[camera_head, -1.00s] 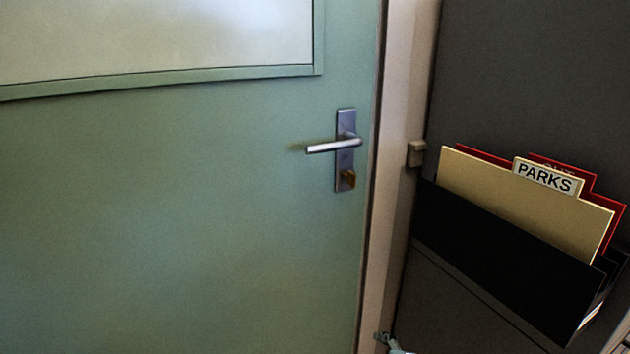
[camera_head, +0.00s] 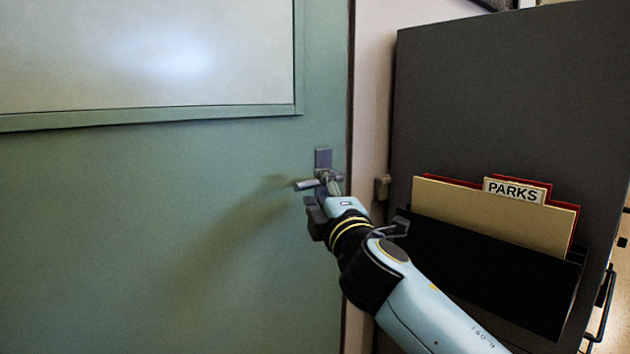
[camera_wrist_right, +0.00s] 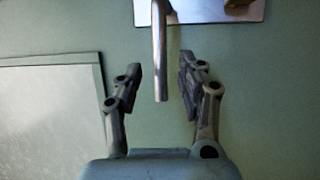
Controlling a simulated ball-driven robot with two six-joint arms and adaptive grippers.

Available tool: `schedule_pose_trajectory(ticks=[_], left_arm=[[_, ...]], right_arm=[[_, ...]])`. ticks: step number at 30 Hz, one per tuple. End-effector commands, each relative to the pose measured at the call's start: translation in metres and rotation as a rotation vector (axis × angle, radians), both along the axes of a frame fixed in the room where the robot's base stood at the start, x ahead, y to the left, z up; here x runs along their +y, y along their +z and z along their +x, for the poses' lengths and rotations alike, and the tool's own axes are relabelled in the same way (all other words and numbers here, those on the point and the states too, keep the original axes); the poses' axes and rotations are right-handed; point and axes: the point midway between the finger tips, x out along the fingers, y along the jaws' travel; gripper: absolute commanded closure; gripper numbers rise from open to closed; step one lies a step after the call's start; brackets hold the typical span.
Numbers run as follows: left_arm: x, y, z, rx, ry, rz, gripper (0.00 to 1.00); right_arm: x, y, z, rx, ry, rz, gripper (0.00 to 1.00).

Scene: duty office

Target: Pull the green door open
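The green door (camera_head: 150,220) fills the left of the head view and looks shut in its frame. Its metal lever handle (camera_head: 309,184) sits on a plate near the right edge of the door. My right gripper (camera_head: 325,185) is at the handle and hides part of it and the lock below. In the right wrist view, my right gripper (camera_wrist_right: 160,85) is open, with the lever (camera_wrist_right: 160,60) between its two fingers and a gap on each side. The handle plate (camera_wrist_right: 215,10) is at the top there. My left gripper is in neither view.
A dark grey cabinet (camera_head: 500,100) stands right of the door frame (camera_head: 370,130). A black holder (camera_head: 480,270) on its side carries a tan folder (camera_head: 480,210) labelled PARKS and red folders. My right forearm passes close in front of this holder.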

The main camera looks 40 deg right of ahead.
Motion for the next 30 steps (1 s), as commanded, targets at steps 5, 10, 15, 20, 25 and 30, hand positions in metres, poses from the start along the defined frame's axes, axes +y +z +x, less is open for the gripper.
schedule_pose_trajectory(ticks=[5,10,15,20,25,30], left_arm=[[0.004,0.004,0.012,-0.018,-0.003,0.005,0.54],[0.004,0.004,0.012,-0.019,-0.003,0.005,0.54],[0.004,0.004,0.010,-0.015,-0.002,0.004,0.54],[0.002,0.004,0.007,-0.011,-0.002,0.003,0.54],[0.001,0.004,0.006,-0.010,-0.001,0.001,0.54],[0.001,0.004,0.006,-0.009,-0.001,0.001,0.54]], right_arm=[[-0.008,0.005,0.024,0.000,0.000,0.000,0.61],[-0.011,0.006,0.033,0.002,0.000,0.002,0.61],[-0.011,0.005,0.033,0.002,0.000,0.002,0.61],[-0.011,0.005,0.033,0.002,0.000,0.002,0.73],[-0.011,0.005,0.033,0.002,0.000,0.002,0.95],[-0.011,0.005,0.033,0.001,0.000,0.001,1.00]])
